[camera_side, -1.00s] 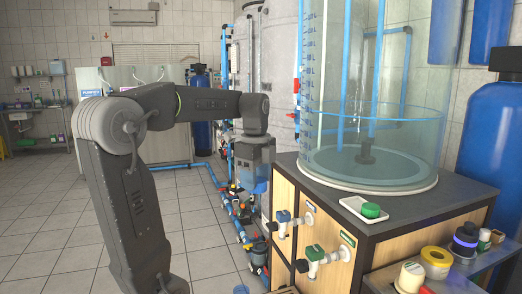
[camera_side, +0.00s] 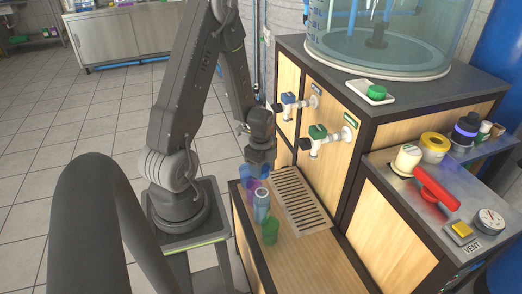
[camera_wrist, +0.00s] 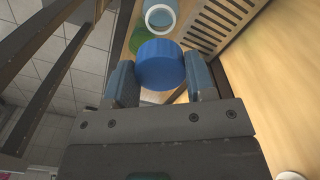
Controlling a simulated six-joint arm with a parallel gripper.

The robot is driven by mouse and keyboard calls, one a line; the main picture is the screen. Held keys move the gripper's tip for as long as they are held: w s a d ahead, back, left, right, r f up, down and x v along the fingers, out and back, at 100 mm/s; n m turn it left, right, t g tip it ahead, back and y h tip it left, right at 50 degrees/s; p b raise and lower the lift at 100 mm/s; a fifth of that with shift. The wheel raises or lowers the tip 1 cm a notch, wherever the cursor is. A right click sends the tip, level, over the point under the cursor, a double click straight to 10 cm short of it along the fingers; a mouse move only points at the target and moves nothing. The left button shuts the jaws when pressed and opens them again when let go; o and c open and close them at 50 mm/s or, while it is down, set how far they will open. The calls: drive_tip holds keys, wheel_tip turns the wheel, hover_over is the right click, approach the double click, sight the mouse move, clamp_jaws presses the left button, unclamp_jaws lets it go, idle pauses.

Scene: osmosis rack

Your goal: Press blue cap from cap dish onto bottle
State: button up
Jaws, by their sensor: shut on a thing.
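A blue cap (camera_wrist: 160,64) is held between the two fingers of my gripper (camera_wrist: 163,82) in the wrist view. The gripper (camera_side: 261,165) is low over the wooden bench in the side view; the cap cannot be made out there. An open clear-blue bottle (camera_side: 261,206) stands upright on the bench in front of the gripper. Its round mouth (camera_wrist: 160,17) shows just beyond the cap in the wrist view, apart from it in the picture. A white dish (camera_side: 359,88) on the dark counter carries a green cap (camera_side: 377,93).
A green cup (camera_side: 270,232) stands close to the bottle, and a purple translucent vessel (camera_side: 254,187) is behind it. A slotted drain grate (camera_side: 297,195) lies to the right. Valves with blue (camera_side: 289,98) and green (camera_side: 317,132) parts jut from the cabinet. The front bench is clear.

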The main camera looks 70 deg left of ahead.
sight(261, 188)
drive_tip(key=shift+f, duration=2.95)
drive_tip(key=shift+f, duration=0.35)
drive_tip(key=shift+f, duration=0.35)
drive_tip(key=o, duration=0.4)
drive_tip(key=shift+c, duration=0.2)
drive_tip(key=c, duration=0.4)
drive_tip(key=shift+f, duration=0.35)
drive_tip(key=shift+r, duration=0.1)
